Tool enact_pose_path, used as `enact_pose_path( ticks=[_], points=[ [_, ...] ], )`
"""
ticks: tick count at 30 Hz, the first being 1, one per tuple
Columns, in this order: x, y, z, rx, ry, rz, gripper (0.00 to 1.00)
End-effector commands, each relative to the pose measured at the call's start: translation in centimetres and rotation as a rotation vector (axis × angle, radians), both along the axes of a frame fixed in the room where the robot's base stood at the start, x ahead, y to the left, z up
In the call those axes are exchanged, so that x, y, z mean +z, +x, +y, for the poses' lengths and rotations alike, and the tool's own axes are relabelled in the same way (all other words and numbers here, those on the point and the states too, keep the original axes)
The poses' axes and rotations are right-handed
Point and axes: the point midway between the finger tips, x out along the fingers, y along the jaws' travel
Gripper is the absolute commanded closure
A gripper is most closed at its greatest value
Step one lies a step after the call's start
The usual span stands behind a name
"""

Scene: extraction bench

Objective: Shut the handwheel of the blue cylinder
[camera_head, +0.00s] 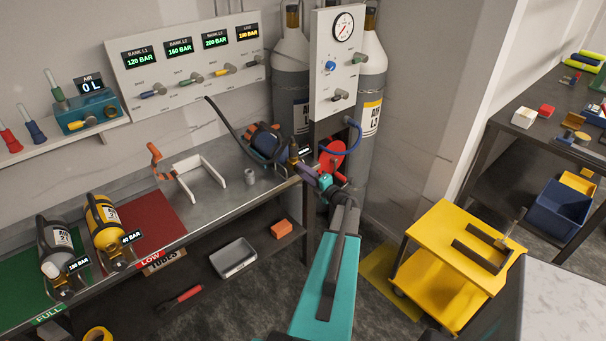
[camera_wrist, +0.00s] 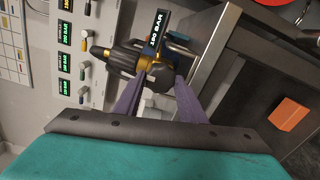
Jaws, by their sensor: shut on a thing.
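The blue cylinder (camera_head: 262,139) lies at the right end of the bench, with its valve end towards my gripper. My gripper (camera_head: 302,166) is at this valve end. Its two purple fingers in the wrist view (camera_wrist: 160,80) are closed on the handwheel, at the end of the valve. The handwheel is largely hidden by the valve and fingers, so how far it is turned cannot be told.
A wall panel (camera_head: 190,62) with gauges and knobs is behind the bench. Grey gas cylinders (camera_head: 291,75) and a gauge panel (camera_head: 325,91) stand close behind my gripper. A red disc (camera_head: 333,155) is just right of it. A yellow cart (camera_head: 440,225) stands at right.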

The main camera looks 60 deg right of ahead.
Motion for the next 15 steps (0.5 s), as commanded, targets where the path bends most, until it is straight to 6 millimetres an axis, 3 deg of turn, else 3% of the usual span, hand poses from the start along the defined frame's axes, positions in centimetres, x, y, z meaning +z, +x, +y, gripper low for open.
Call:
enact_pose_path(
  ticks=[2,3,6,15],
  points=[
    [0.01,0.04,0.03,0.001,0.002,-0.001,0.86],
    [0.01,0.04,0.03,0.000,0.002,-0.002,0.58],
    [0.01,0.04,0.03,0.000,0.001,-0.001,0.45],
    [0.00,-0.02,0.03,0.000,0.000,0.000,0.45]
  ],
)
